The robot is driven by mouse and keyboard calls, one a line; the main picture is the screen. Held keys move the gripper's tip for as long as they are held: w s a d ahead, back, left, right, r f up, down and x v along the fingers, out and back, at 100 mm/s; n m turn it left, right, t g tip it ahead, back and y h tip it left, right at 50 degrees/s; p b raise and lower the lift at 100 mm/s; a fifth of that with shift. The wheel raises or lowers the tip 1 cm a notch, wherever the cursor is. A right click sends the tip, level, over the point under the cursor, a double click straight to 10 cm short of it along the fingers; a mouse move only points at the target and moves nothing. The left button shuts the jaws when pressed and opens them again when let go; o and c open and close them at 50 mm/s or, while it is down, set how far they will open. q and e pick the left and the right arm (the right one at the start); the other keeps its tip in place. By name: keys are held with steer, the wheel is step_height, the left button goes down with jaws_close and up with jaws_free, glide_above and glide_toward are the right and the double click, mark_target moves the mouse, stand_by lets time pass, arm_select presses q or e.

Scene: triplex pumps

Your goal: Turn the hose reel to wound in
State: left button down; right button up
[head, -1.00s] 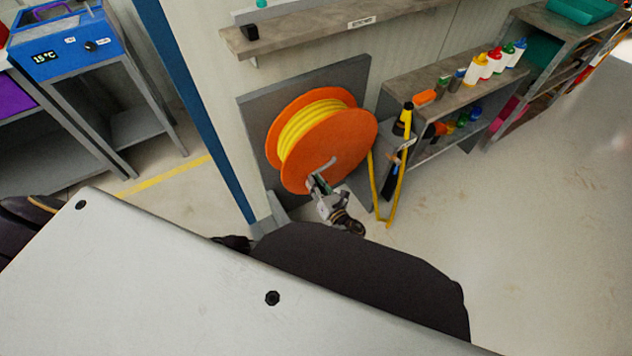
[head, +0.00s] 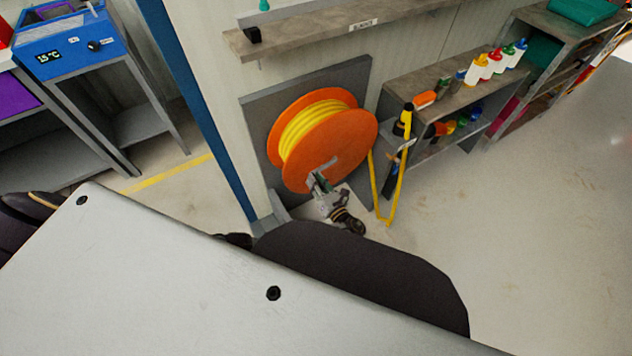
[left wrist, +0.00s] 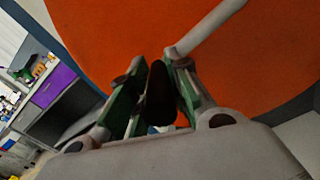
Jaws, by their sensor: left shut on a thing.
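The hose reel (head: 345,143) has orange side discs and yellow hose (head: 310,125) wound on it. It is mounted on a grey panel against the wall. A grey crank arm (head: 325,165) sits on its front disc and also shows in the left wrist view (left wrist: 208,27). My left gripper (head: 317,182) is at the lower part of the front disc, shut on the dark crank handle (left wrist: 158,95), which stands between its fingers in the left wrist view. The fingers hide part of the handle in the head view. My right gripper is not in view.
Yellow hose (head: 388,215) hangs in a loop to the floor right of the reel. A low shelf (head: 440,95) with several bottles stands to the right, and a wall shelf (head: 290,40) runs above. A blue post (head: 205,110) is left. The floor at right is clear.

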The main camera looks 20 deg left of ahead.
arm_select(q)
steer(key=c, duration=1.3)
jaws_free()
steer(key=shift+a+r, duration=0.15)
steer(key=shift+r, duration=0.15)
glide_toward(308, 153)
steer(key=shift+x, duration=2.25)
